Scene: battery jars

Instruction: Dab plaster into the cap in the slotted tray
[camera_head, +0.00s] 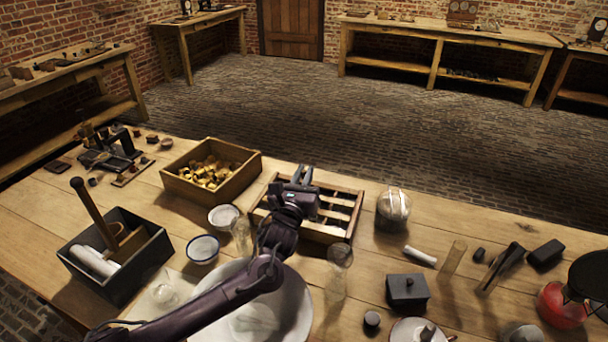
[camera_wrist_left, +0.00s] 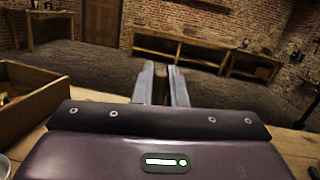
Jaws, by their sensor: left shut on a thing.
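The slotted tray (camera_head: 354,215) is a wooden frame with several slots near the middle of the bench. My left gripper (camera_head: 302,176) is above the tray and hides part of its slots. In the left wrist view its two fingers (camera_wrist_left: 164,88) are close together on a small brownish thing (camera_wrist_left: 160,86); what it is I cannot tell. No cap can be made out in the visible slots, and plaster cannot be told apart. Two small white bowls, one behind (camera_head: 223,217) and one nearer (camera_head: 203,250), stand left of the tray. My right gripper is not in view.
A wooden box (camera_head: 183,187) of brass pieces stands left of the tray. Glass jars (camera_head: 340,255), a large white basin (camera_head: 295,310), a dark lidded box (camera_head: 407,293) and a domed glass vessel (camera_head: 393,208) crowd around. A dark crate (camera_head: 130,285) holds a mallet.

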